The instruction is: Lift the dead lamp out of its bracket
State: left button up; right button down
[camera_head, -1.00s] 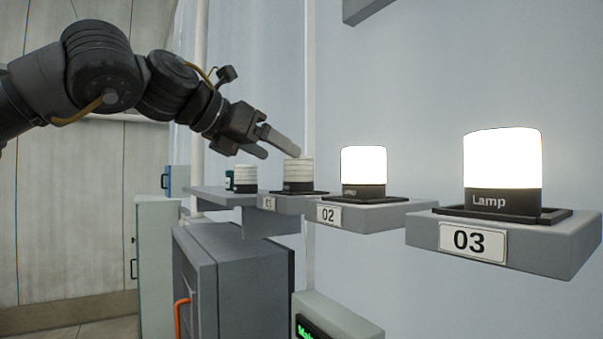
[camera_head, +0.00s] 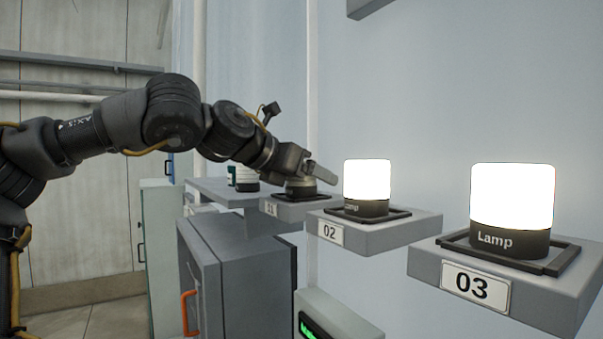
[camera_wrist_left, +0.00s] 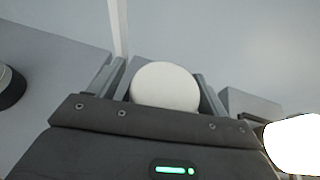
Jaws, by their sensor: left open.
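The unlit lamp (camera_head: 300,188) sits in the bracket labelled 01 (camera_head: 292,210), mostly hidden behind my left gripper (camera_head: 314,177). In the left wrist view its pale round top (camera_wrist_left: 165,86) shows between the two fingers, one on each side. The gripper is open around the lamp; I cannot tell whether either finger touches it. Lamp 02 (camera_head: 367,181) and lamp 03 (camera_head: 511,197) glow bright white, upright in their brackets. My right gripper is not in view.
Another unlit lamp (camera_head: 247,179) stands on the shelf beyond bracket 01, beside a dark green item (camera_head: 231,175). A grey cabinet (camera_head: 240,265) with an orange handle is below. Lit lamp 02 (camera_wrist_left: 295,145) is close at the right in the wrist view. The wall is behind the brackets.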

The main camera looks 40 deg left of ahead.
pick_arm(q)
jog(key=shift+s+d+r, duration=0.1)
jog(key=shift+s, duration=0.2)
jog(key=shift+c, duration=0.5)
jog(key=shift+s, duration=0.1)
jog(key=shift+c, duration=1.3)
jog(key=c, duration=0.8)
jog(key=shift+w+r+b, duration=0.2)
jog(key=shift+r+b, duration=0.25)
jog(key=shift+b, duration=0.2)
jog(key=shift+s+r+b, duration=0.25)
jog(key=shift+r+b, duration=0.6)
jog(key=shift+r, duration=0.4)
jog(key=s+r, duration=0.1)
jog(key=r, duration=0.1)
jog(key=s+r+b, duration=0.1)
jog(key=s+r, duration=0.1)
jog(key=shift+s+r, duration=0.1)
jog(key=shift+s, duration=0.05)
jog(key=v, duration=0.7)
jog(key=r+b+v, duration=0.1)
jog(key=v, duration=0.3)
jog(key=shift+s+d+r, duration=0.15)
jog(key=shift+d, duration=0.2)
